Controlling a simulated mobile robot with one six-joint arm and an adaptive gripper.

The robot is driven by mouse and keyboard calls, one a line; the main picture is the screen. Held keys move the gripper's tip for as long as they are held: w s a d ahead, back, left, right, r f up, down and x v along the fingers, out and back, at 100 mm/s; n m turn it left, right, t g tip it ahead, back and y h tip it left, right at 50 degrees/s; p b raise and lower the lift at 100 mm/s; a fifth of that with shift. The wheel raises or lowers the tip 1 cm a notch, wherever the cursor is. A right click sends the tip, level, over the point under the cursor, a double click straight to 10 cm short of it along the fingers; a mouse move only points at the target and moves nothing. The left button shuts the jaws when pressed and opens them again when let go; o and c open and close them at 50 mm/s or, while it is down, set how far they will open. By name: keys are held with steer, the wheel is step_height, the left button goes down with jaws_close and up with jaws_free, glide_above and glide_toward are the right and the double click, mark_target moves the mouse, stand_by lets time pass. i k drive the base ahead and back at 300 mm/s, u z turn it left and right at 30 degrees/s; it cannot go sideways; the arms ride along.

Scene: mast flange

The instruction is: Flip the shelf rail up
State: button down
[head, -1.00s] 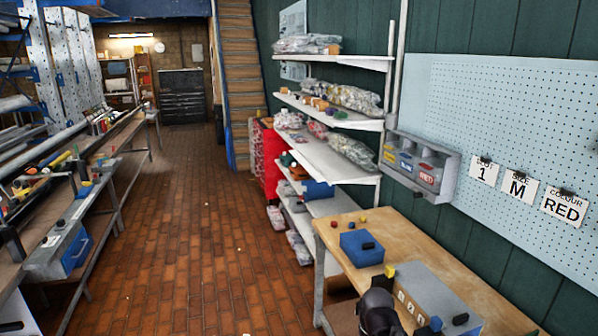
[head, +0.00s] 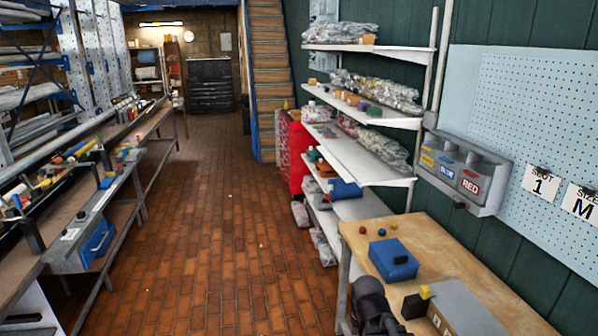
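White wall shelves (head: 365,160) stand in several tiers along the green wall, right of the middle in the head view. They carry clear bags and small coloured blocks. I cannot make out a separate flip-up rail on them; the shelf front edges look plain and thin at this distance. A dark rounded part at the bottom, by the wooden bench, looks like part of my arm. My gripper's fingers do not show.
A wooden bench (head: 430,241) with a blue box (head: 393,259) and a grey box (head: 466,312) stands at lower right. Grey labelled bins (head: 462,172) hang above it. A long bench (head: 135,170) lines the left. The brick floor (head: 215,235) between is clear.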

mark_target(331, 162)
steer(key=u, duration=0.3)
steer(key=i, duration=0.75)
steer(key=u, duration=0.4)
steer(key=i, duration=2.25)
steer(key=z, duration=0.75)
steer(key=i, duration=0.8)
steer(key=z, duration=0.25)
